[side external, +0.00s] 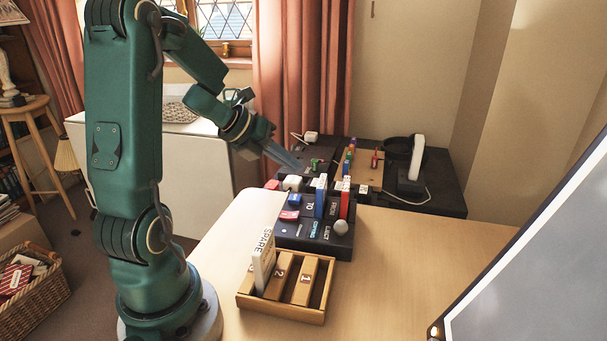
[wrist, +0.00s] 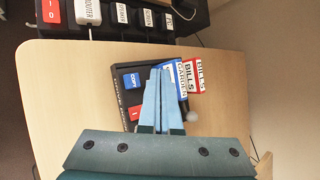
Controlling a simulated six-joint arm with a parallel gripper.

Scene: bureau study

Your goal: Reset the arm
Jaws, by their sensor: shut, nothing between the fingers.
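My arm is green, and my gripper (side external: 287,160) hangs in the air above the back of the black console on the desk. In the wrist view my gripper (wrist: 163,72) has its two pale blue fingers together, with nothing held. Under and behind them the black console (wrist: 121,99) holds a blue cartridge (wrist: 181,75) and a red one (wrist: 202,77), both with white labels. In the side view the blue cartridge (side external: 320,199) and the red cartridge (side external: 344,201) stand upright in it.
A wooden rack (side external: 310,312) with numbered slots stands at the front, a white "SPARE" cartridge (side external: 263,262) upright in its left slot. A dark surface (side external: 450,196) behind carries small devices and a white upright object (side external: 416,156). A screen (side external: 545,260) edges in at right. The desk's right side (side external: 420,260) is clear.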

